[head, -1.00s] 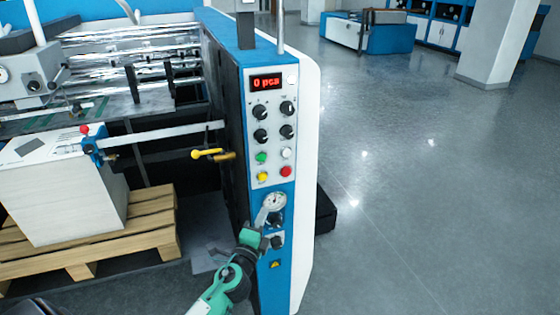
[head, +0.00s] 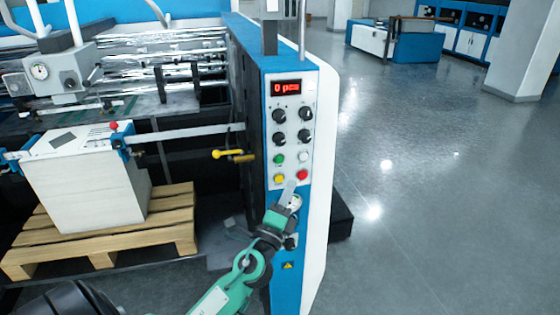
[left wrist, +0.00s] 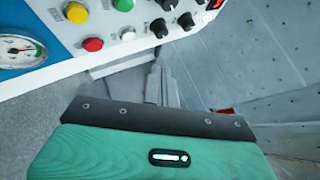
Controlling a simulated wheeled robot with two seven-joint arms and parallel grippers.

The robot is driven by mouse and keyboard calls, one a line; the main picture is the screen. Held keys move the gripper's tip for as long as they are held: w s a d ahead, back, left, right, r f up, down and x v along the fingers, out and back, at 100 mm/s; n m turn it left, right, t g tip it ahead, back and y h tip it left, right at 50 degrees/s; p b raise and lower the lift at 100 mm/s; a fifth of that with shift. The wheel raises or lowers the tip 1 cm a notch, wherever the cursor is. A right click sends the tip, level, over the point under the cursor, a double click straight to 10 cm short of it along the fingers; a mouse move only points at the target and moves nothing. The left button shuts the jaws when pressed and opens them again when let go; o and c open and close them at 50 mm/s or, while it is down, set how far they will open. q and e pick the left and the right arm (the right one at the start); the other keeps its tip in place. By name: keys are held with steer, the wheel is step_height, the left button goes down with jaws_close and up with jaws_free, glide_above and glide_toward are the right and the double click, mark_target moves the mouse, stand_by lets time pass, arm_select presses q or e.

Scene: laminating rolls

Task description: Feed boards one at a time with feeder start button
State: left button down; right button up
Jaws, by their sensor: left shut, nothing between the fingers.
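The control panel (head: 292,130) of the blue and white machine carries a green button (head: 279,159), a yellow button (head: 279,178), a white button (head: 303,155) and a red button (head: 302,174). The red display (head: 286,87) above reads 0 pcs. My left gripper (head: 289,186) is shut and empty, its tips just below the yellow and red buttons, in front of the gauge. In the left wrist view its fingers (left wrist: 161,84) point toward the panel, where the green button (left wrist: 124,4) shows at the top edge. A stack of boards (head: 95,195) lies on a wooden pallet.
The pallet (head: 165,225) stands left of the panel. A yellow-handled lever (head: 228,154) sticks out between stack and panel. Black knobs (head: 279,115) sit above the buttons. A gauge (left wrist: 18,52) lies left in the left wrist view. The floor on the right is open.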

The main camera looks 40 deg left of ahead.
mark_target(279, 159)
arm_select(q)
steer(key=w+a, duration=0.2)
steer(key=a, duration=0.1)
steer(key=w+a, duration=0.3)
steer(key=shift+w+a+b, duration=0.25)
steer(key=shift+b, duration=0.05)
arm_select(e)
steer(key=shift+d+f, duration=0.25)
steer(key=shift+d, duration=0.2)
steer(key=shift+a, duration=0.25)
steer(key=shift+d, duration=0.25)
stand_by(0.6)
arm_select(q)
steer(key=shift+w+a, duration=0.1)
arm_select(e)
steer(key=shift+f, duration=0.1)
arm_select(q)
steer(key=shift+w+a, duration=0.15)
steer(key=shift+w, duration=0.05)
arm_select(e)
steer(key=shift+a, duration=0.1)
steer(key=shift+a, duration=0.1)
stand_by(0.4)
